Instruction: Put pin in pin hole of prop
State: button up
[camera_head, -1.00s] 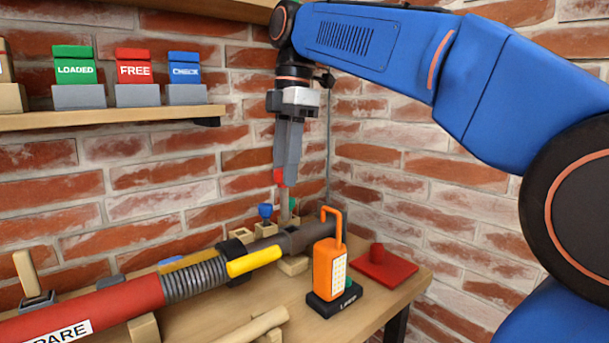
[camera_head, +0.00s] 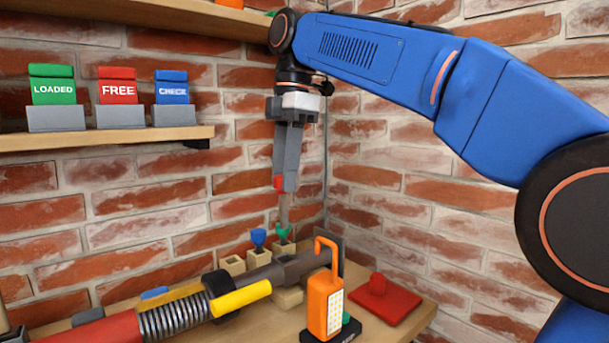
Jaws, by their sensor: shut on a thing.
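My gripper (camera_head: 284,188) points down and is shut on a pin, whose red head shows between the fingers. The grey pin shaft (camera_head: 284,208) hangs nearly upright below the fingertips. The prop lies along the bench, with a red tube (camera_head: 95,331), a spring (camera_head: 172,317), a black collar, a yellow handle (camera_head: 241,298) and a grey end tube (camera_head: 300,268). The pin's lower end appears above the grey tube, apart from it in the picture, in front of a green-headed pin. The pin hole cannot be made out clearly.
An orange lamp (camera_head: 325,301) stands close in front of the grey tube. Behind are wooden blocks (camera_head: 232,265), a blue-headed pin (camera_head: 258,238) and the green-headed pin (camera_head: 283,233). A red plate (camera_head: 385,304) lies right. LOADED, FREE and CHECK tags stand on the left shelf (camera_head: 110,139).

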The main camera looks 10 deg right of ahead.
aim_at(284, 227)
jog(key=shift+f, duration=0.1)
jog(key=shift+f, duration=2.6)
jog(key=shift+f, duration=2.25)
dwell(0.4)
jog(key=o, duration=1.8)
jog(key=shift+r, duration=4)
